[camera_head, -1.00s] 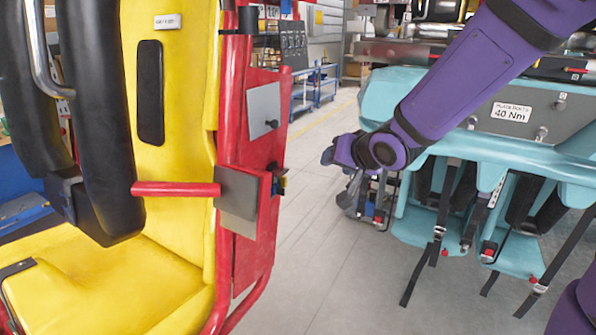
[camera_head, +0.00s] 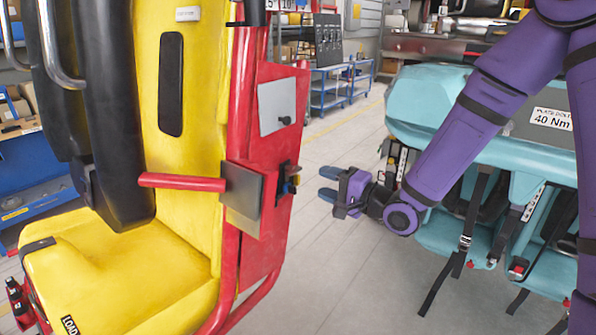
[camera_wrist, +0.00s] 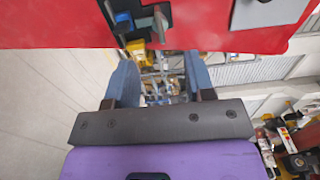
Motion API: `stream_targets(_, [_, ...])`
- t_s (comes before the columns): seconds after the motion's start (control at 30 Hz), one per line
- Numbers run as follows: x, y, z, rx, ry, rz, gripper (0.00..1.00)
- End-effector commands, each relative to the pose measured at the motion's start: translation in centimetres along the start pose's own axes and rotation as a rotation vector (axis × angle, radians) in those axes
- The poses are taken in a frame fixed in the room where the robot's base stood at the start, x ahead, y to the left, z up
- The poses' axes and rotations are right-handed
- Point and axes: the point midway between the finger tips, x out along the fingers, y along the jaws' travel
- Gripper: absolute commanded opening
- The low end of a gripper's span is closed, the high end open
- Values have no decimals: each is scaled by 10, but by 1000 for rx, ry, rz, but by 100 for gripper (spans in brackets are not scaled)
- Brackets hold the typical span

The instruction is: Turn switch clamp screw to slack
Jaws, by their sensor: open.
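A small switch assembly (camera_head: 287,180) with dark and blue parts sits on the side of the red seat frame (camera_head: 263,165). In the wrist view its black bracket (camera_wrist: 138,30) carries a blue block (camera_wrist: 123,20) and a grey upright piece (camera_wrist: 160,25). I cannot tell which part is the clamp screw. My gripper (camera_head: 328,183) is open and empty, a short way right of the assembly, with its blue fingers pointing at the red frame. In the wrist view the fingers of my gripper (camera_wrist: 160,75) are spread apart below the bracket, touching nothing.
A yellow seat (camera_head: 150,270) with black restraints and a red bar (camera_head: 180,182) stands at left. A grey plate (camera_head: 277,107) is on the red frame above the assembly. A teal seat unit (camera_head: 430,95) with hanging straps is at right. Floor between them is clear.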

Motion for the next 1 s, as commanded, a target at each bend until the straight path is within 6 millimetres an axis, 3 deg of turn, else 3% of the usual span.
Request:
stream_targets(0.5, [83, 0, 0, -3, 0, 1, 49])
stream_targets(0.7, [95, 0, 0, -3, 1, 2, 49])
stream_targets(1.0, [96, 0, 0, -3, 1, 2, 47])
